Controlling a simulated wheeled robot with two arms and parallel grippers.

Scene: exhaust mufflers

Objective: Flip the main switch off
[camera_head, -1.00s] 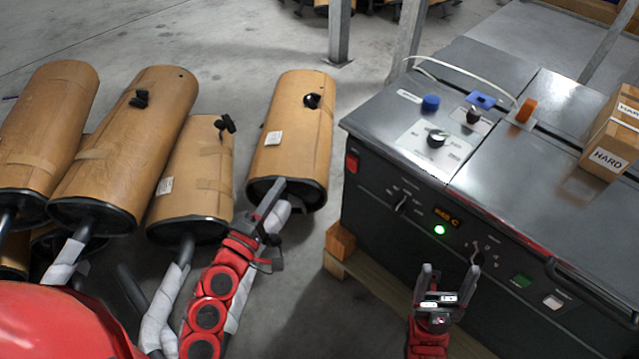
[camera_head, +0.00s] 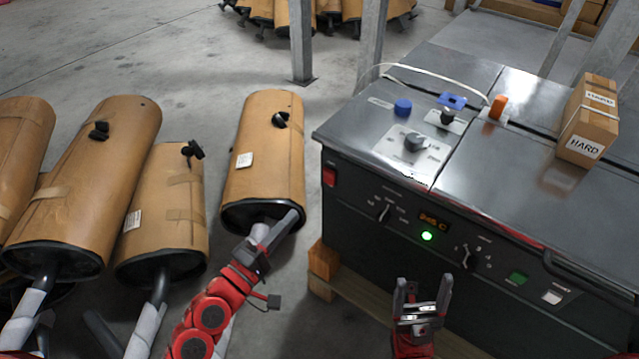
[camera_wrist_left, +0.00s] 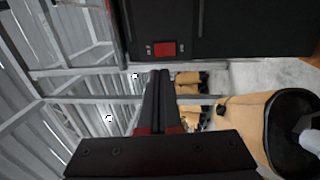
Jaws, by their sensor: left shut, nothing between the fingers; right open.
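A red rocker switch (camera_head: 329,175) sits at the upper left of the dark machine's front panel (camera_head: 350,240). In the left wrist view the red switch (camera_wrist_left: 164,48) shows on the black panel with small white marks beside it; which way it is set is too small to tell. My left gripper (camera_head: 293,216) is shut and empty, left of and below the switch in the head view, apart from it. Its closed fingertips (camera_wrist_left: 158,73) point toward the panel just below the switch in the wrist view. My right gripper (camera_head: 422,282) is open and empty before the panel's lower part.
The panel also carries a lit green lamp (camera_head: 427,236), an orange display (camera_head: 434,219), knobs and buttons. A blue button (camera_head: 403,107) and a cardboard box (camera_head: 588,120) are on top. A wrapped muffler (camera_head: 265,150) lies close behind my left gripper, with others to the left.

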